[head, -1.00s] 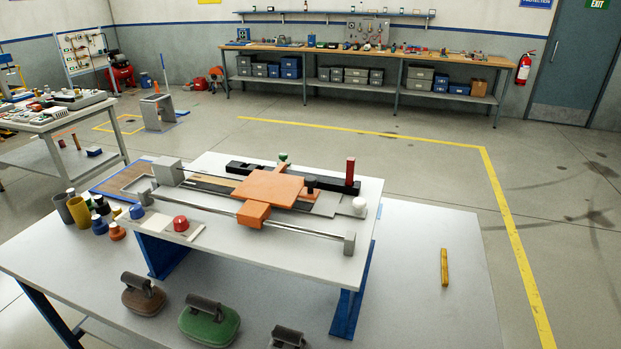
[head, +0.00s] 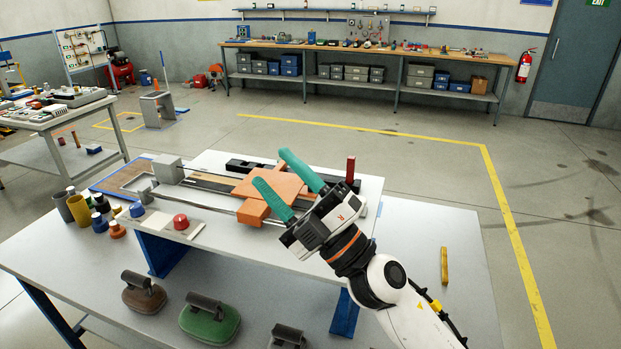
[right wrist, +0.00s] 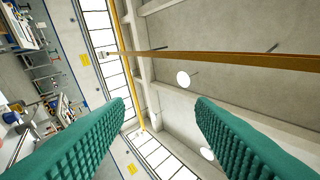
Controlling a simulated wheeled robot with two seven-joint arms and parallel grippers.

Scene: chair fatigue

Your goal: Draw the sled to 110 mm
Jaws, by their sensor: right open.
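The orange sled (head: 252,193) sits on the rail fixture (head: 210,199) on the raised white bench in the head view. An orange block projects from its near side over the front rod. My right gripper (head: 277,171) has teal fingers that are spread apart and empty. In the picture it overlaps the sled's right part and hides the right end of the fixture. The right wrist view shows both fingers (right wrist: 160,110) apart, with only the ceiling and wall between them. I cannot tell how high the gripper is above the sled. My left gripper is not in view.
A red post (head: 350,169) stands behind my right gripper. A red knob (head: 180,222) lies left of the front rod. Several cups and bottles stand at the left. A green-based handled block (head: 210,322) and others lie in front. A yellow bar (head: 444,266) lies at right.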

